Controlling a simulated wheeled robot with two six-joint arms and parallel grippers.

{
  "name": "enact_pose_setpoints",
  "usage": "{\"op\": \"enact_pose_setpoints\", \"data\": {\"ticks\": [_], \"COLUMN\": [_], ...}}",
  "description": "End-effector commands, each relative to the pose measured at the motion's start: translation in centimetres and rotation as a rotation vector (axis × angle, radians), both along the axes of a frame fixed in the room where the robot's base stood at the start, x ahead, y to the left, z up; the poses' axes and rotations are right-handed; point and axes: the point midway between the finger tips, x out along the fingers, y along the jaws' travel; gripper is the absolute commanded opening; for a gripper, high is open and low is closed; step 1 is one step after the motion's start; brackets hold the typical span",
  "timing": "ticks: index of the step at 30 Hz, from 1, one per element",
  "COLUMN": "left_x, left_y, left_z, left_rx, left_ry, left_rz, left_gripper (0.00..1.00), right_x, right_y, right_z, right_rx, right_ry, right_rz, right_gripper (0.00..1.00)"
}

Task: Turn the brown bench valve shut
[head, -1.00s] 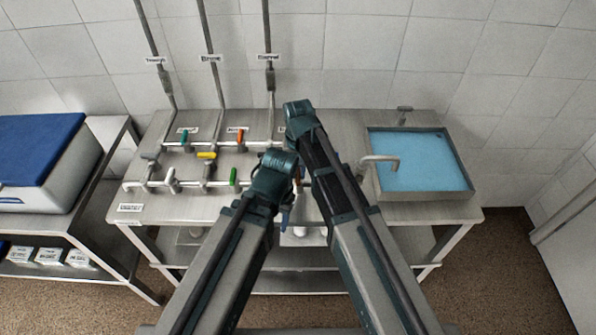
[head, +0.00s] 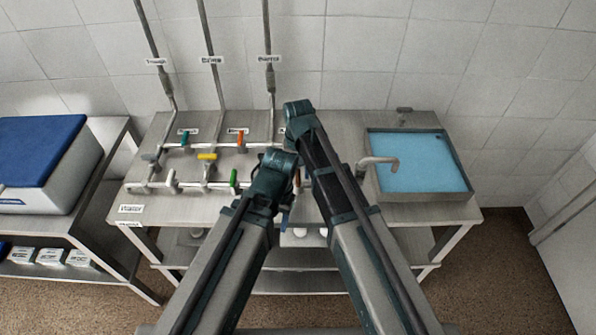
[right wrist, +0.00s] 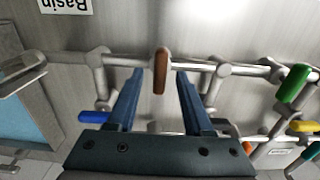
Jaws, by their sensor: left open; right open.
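The brown valve handle (right wrist: 161,72) shows in the right wrist view, on a pipe running across the picture. The handle lies crosswise to the pipe. My right gripper (right wrist: 160,84) is open, its two blue fingers on either side of the handle with gaps at both sides. In the head view only a small brown piece (head: 297,180) shows between my arms. My right gripper's end (head: 300,112) is over the bench's middle; its fingers are hidden there. My left gripper (head: 278,165) is lower and just left of it, its fingertips not clearly visible.
A blue handle (right wrist: 94,117) is close beside one finger. Green (right wrist: 293,84), yellow (right wrist: 304,126) and orange (right wrist: 249,147) handles lie to the right in the wrist view. A water-filled basin (head: 424,196) with a tap (head: 378,161) stands at the bench's right.

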Motion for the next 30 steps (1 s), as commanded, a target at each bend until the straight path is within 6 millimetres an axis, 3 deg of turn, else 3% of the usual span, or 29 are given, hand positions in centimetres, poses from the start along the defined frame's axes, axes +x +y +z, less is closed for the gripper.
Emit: {"op": "enact_pose_setpoints", "data": {"ticks": [24, 30], "left_x": [0.0, 0.0], "left_y": [0.0, 0.0], "left_z": [11.8, 13.2], "left_rx": [-0.002, -0.003], "left_ry": [0.000, 0.000], "left_rz": [0.009, 0.013], "left_gripper": [0.51, 0.51], "right_x": [0.0, 0.0], "right_y": [0.0, 0.0], "right_z": [11.8, 13.2], "right_rx": [0.000, 0.000], "right_ry": [0.000, 0.000], "right_rz": [0.000, -0.001], "right_gripper": [0.51, 0.51]}}
